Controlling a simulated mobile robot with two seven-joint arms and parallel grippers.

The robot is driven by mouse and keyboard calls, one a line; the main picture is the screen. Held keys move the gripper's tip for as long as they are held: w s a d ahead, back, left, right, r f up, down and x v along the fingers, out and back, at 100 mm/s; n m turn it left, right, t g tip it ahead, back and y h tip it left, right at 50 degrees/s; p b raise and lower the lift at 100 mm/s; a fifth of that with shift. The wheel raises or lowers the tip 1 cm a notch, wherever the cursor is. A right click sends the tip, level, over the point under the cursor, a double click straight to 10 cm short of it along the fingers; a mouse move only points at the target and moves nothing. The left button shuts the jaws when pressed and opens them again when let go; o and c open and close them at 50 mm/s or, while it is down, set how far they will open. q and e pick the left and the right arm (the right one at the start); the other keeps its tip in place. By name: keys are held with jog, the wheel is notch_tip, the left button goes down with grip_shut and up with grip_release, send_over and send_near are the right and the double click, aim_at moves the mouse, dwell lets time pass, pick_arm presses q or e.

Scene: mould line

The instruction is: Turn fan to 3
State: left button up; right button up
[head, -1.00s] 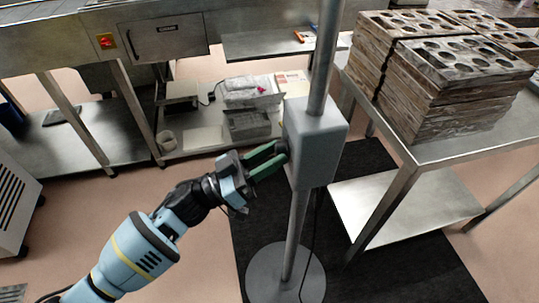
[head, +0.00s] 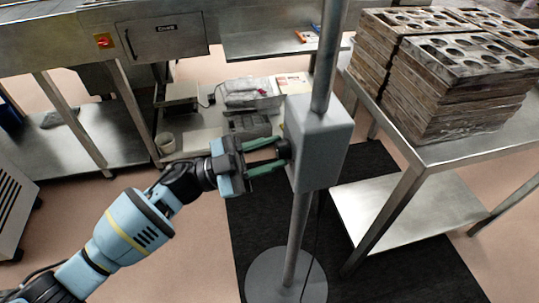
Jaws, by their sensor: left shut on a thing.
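The fan's grey control box (head: 322,143) sits on a grey pole (head: 299,222) with a round base (head: 286,276). A dark knob (head: 284,149) sticks out from the box's left face. My left gripper (head: 280,155) comes in from the left. Its green fingers are shut on the knob, which shows partly between their tips. Any marks on the knob are too small to read. The fan's head is out of view above. My right gripper is not in view.
A steel table (head: 443,150) with stacks of worn moulds (head: 456,85) stands at the right. A steel bench (head: 85,42) with a lower shelf runs along the back left. A dark mat (head: 262,213) lies under the fan pole. A cord hangs beside the pole.

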pick_arm(q)
jog(key=m+g, duration=0.1)
jog(key=m, duration=0.1)
jog(key=m+g, duration=0.1)
jog(key=m, duration=0.1)
jog(key=m+g+b, duration=0.1)
jog(key=m, duration=0.1)
jog(key=shift+w+r+y, duration=0.15)
jog(key=shift+w+y, duration=0.1)
jog(key=shift+y, duration=0.15)
jog(key=m+y, duration=0.1)
jog(key=m, duration=0.4)
jog(key=r+m+y, duration=0.1)
jog(key=m+y, duration=0.1)
jog(key=m, duration=0.2)
jog(key=m+g+y+p, duration=0.1)
jog(key=m+y, duration=0.1)
jog(key=m, duration=0.3)
jog(key=shift+w+a+r+m, duration=0.1)
jog(key=shift+r+m, duration=0.2)
jog(key=o, duration=1)
jog(key=shift+c, duration=0.2)
jog(key=a+r+b, duration=0.1)
jog(key=a, duration=0.6)
jog(key=shift+w+a+r, duration=0.2)
jog(key=shift+w+a, duration=0.1)
jog(key=shift+w, duration=0.05)
